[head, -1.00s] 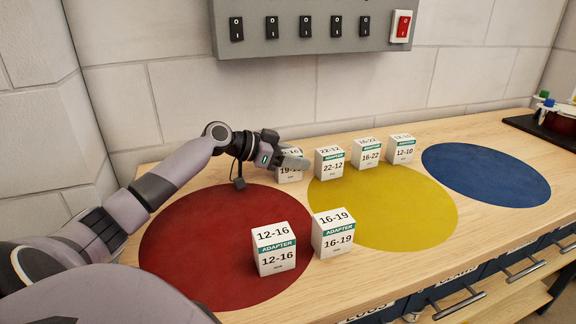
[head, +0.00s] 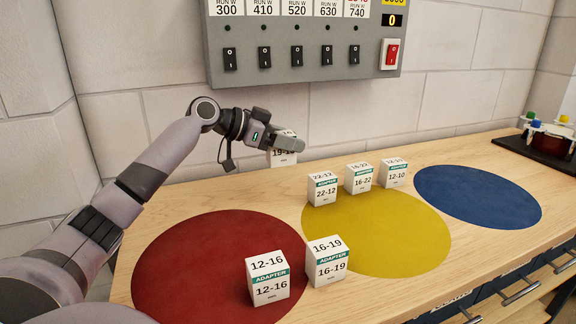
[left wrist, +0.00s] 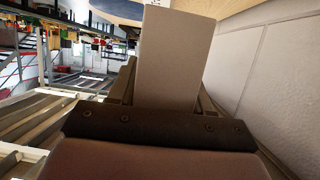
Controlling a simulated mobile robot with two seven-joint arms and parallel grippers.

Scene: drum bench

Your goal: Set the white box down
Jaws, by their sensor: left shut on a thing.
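My left gripper (head: 287,146) is shut on a white box (head: 283,158), whose label is partly hidden by the fingers. The box is held up above the bench, left of the other boxes and near the back wall. In the left wrist view the white box (left wrist: 174,58) shows as a plain pale face between the fingers. My right gripper is not in view.
The bench (head: 400,290) bears a red disc (head: 190,265), a yellow disc (head: 400,235) and a blue disc (head: 480,195). White boxes 12-16 (head: 268,290) and 16-19 (head: 328,270) stand in front. Boxes 22-12 (head: 323,193), 16-22 (head: 359,184) and 12-10 (head: 393,178) stand behind. A switch panel (head: 300,80) hangs above.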

